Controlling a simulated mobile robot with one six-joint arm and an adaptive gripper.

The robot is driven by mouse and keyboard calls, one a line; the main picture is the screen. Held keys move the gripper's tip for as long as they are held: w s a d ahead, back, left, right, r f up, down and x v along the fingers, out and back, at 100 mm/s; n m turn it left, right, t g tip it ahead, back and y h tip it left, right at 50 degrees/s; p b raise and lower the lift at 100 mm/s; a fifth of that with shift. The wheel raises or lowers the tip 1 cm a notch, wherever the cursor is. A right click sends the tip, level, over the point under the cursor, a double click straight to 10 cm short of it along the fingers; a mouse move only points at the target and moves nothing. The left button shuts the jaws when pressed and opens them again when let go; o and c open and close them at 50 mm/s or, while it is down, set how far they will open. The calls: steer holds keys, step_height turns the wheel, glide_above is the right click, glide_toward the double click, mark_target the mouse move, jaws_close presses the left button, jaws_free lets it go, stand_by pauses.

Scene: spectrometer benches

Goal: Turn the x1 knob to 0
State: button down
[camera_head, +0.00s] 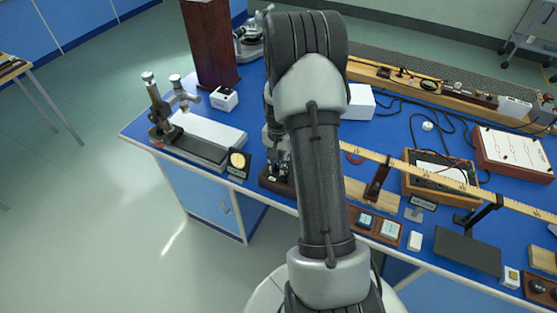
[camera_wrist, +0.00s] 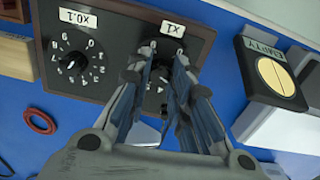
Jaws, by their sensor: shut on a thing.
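The dark resistance box (camera_wrist: 115,50) has two dials in the wrist view. The x1 label (camera_wrist: 173,29) sits above the right dial, and my gripper (camera_wrist: 162,58) is at that dial with its fingers shut on the x1 knob. The fingers hide most of the knob and its numbers, so its reading cannot be told. The x0.1 knob (camera_wrist: 73,62) at the left is uncovered, with a white pointer and numbers around it. In the head view the box (camera_head: 274,184) is at the bench's front edge, partly behind my arm.
A plaque with a pale round disc (camera_wrist: 274,76) stands right of the box; it also shows in the head view (camera_head: 237,163). A microscope-like instrument (camera_head: 185,135) stands at the bench's left end.

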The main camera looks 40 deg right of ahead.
steer(key=n+p, duration=0.1)
steer(key=n, duration=0.3)
steer(key=shift+n, duration=0.4)
steer(key=n, duration=0.3)
steer(key=shift+n, duration=0.3)
steer(key=n+p, duration=0.1)
steer(key=n, duration=0.3)
steer(key=shift+n, duration=2.1)
steer(key=c, duration=1.4)
jaws_free()
